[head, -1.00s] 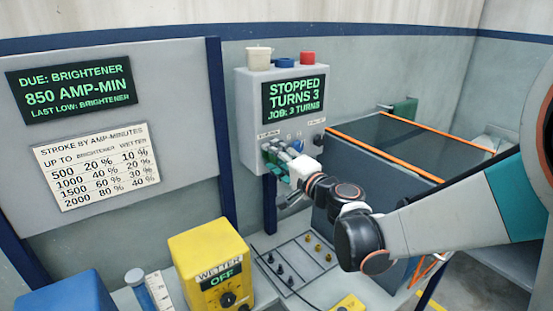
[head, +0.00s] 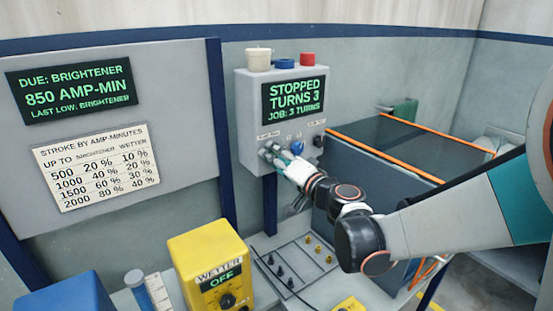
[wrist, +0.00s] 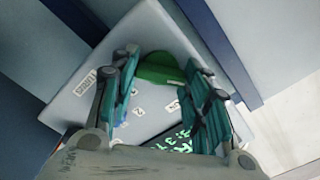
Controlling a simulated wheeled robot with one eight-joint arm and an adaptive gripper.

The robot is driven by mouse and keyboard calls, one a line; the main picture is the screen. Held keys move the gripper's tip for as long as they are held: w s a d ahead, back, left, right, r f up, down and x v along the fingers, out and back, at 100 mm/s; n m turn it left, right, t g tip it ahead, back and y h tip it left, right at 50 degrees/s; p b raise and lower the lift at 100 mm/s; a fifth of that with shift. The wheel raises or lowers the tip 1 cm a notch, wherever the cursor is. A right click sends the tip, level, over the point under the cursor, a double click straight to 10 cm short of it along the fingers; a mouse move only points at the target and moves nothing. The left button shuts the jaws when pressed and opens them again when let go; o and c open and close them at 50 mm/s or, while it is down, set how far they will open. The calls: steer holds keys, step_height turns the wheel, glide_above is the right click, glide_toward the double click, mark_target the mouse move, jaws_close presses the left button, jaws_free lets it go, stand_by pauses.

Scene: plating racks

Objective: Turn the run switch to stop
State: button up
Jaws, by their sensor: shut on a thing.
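A blue knob (head: 297,147) and a dark knob (head: 319,140) are right of my gripper. White, blue and red caps top the box. A yellow wetter unit (head: 212,262) reading "OFF" stands below left. A dark orange-edged tank (head: 400,140) is at right.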

steer(key=o, duration=1.1)
steer(key=shift+c, duration=0.2)
steer(key=shift+s, duration=0.1)
steer(key=v, duration=1.2)
